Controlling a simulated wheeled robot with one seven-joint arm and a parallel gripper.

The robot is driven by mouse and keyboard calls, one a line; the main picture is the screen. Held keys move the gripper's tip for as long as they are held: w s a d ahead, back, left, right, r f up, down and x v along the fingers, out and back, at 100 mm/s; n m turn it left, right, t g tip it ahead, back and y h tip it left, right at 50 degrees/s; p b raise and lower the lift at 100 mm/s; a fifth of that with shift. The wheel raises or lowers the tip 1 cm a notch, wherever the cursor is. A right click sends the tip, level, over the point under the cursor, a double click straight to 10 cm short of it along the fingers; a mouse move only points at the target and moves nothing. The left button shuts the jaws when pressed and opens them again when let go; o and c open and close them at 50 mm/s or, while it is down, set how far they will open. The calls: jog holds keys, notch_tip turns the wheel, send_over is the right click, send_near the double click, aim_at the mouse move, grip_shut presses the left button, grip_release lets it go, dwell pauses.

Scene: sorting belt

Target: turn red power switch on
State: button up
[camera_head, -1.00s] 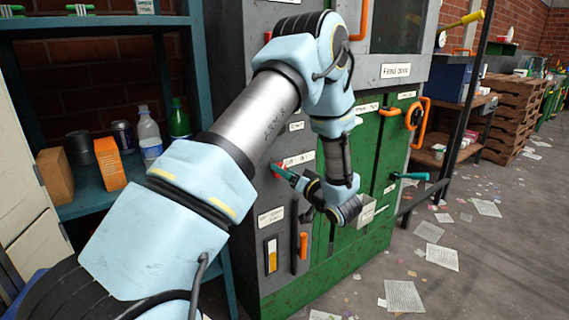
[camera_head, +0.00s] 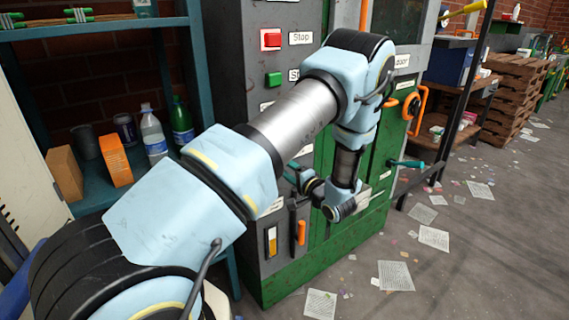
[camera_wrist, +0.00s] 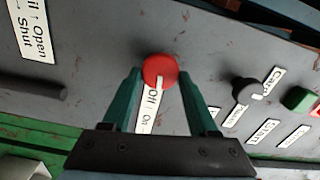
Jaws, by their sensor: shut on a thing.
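The red power switch is a round red knob (camera_wrist: 160,69) on the grey panel in the wrist view. A short white mark on it points toward the lower part of that picture. A white label (camera_wrist: 150,108) reading "Off" and "On" sits just below it there. My gripper (camera_wrist: 160,76) has its two teal fingers on either side of the knob and is shut on it. In the head view my gripper (camera_head: 290,174) is at the panel front, and my arm hides the knob.
A black knob (camera_wrist: 245,91) and a green button (camera_wrist: 299,98) are on the same panel. The head view shows a red stop button (camera_head: 271,39) and an orange-handled lever (camera_head: 301,232) below my gripper. Shelves with bottles (camera_head: 153,135) stand left. Papers litter the floor at right.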

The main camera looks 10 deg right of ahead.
jog(key=shift+m+p, duration=0.3)
jog(key=shift+m, duration=0.5)
jog(key=shift+f, duration=0.1)
jog(key=o, duration=1.4)
jog(key=shift+c, duration=0.2)
jog(key=b+v, duration=0.2)
jog(key=v, duration=0.8)
jog(key=shift+s+d, duration=0.2)
jog(key=shift+s, duration=0.15)
